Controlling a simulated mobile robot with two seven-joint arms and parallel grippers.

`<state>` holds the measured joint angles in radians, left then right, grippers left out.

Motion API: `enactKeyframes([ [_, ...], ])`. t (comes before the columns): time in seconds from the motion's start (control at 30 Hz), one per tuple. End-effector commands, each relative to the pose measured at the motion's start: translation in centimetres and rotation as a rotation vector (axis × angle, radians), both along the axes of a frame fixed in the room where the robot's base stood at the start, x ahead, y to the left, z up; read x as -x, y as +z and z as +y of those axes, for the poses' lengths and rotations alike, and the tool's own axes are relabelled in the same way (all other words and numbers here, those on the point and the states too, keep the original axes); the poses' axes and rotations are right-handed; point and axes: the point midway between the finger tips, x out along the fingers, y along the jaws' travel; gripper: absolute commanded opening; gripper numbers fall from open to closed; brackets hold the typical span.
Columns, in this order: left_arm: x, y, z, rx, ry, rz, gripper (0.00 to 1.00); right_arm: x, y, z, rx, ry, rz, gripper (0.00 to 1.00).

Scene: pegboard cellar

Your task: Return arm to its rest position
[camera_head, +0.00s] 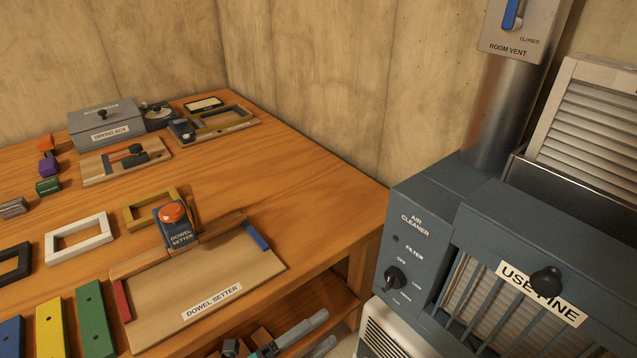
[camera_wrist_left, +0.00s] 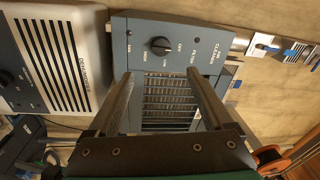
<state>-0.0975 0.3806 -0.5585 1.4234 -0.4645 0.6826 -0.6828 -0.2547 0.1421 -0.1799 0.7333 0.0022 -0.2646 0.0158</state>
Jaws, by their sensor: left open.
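My left gripper (camera_head: 328,328) shows at the bottom edge of the head view, low beside the front right corner of the workbench (camera_head: 330,215). Its two long grey fingers point right, toward the air cleaner (camera_head: 415,255). In the left wrist view the gripper (camera_wrist_left: 160,78) is open, its fingers spread apart with nothing between them. The air cleaner's front, with its dark knob (camera_wrist_left: 160,46) and grille (camera_wrist_left: 170,100), lies beyond the fingers. Most of the left arm is out of the head view. My right gripper is in neither view.
The workbench holds a dowel setter (camera_head: 262,275), a drying box (camera_head: 105,125), frames and coloured blocks. A lower shelf (camera_head: 325,300) lies beneath it. A white vented unit (camera_wrist_left: 60,60) stands beside the air cleaner. The bench's right rear area is bare.

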Motion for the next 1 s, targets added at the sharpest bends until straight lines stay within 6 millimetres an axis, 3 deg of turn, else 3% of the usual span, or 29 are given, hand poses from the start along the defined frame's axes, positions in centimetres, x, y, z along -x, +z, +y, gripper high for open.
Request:
enactKeyframes([
  [0.07, -0.2, -0.4, 0.2, 0.000, 0.012, 0.017, 0.85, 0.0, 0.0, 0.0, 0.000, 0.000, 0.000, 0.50],
  [0.17, -1.0, -2.5, 1.6, 0.003, 0.079, 0.114, 0.85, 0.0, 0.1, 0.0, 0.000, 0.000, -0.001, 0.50],
  [0.27, -2.0, -6.9, 4.7, 0.014, 0.221, 0.312, 0.85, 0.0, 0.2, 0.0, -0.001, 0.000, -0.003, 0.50],
  [0.3, -2.0, -9.3, 6.3, 0.025, 0.294, 0.413, 0.85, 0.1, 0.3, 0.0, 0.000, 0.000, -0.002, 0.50],
  [0.43, -0.1, -17.3, 12.1, 0.076, 0.559, 0.756, 0.85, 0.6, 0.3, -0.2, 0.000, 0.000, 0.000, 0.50],
  [0.57, 4.9, -24.4, 17.1, 0.144, 0.825, 1.072, 0.85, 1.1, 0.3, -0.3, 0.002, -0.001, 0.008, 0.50],
  [0.7, 12.7, -30.2, 20.8, 0.220, 1.103, 1.373, 0.85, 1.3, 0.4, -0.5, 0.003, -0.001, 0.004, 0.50],
  [0.8, 18.0, -32.7, 22.2, 0.268, 1.270, 1.537, 0.85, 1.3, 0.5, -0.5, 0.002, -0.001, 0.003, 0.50],
  [0.9, 22.1, -34.1, 22.9, 0.300, 1.391, 1.648, 0.85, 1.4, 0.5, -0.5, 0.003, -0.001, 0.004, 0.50],
  [1.0, 24.5, -34.7, 23.2, 0.321, 1.463, 1.710, 0.85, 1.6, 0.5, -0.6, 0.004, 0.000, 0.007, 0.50],
])
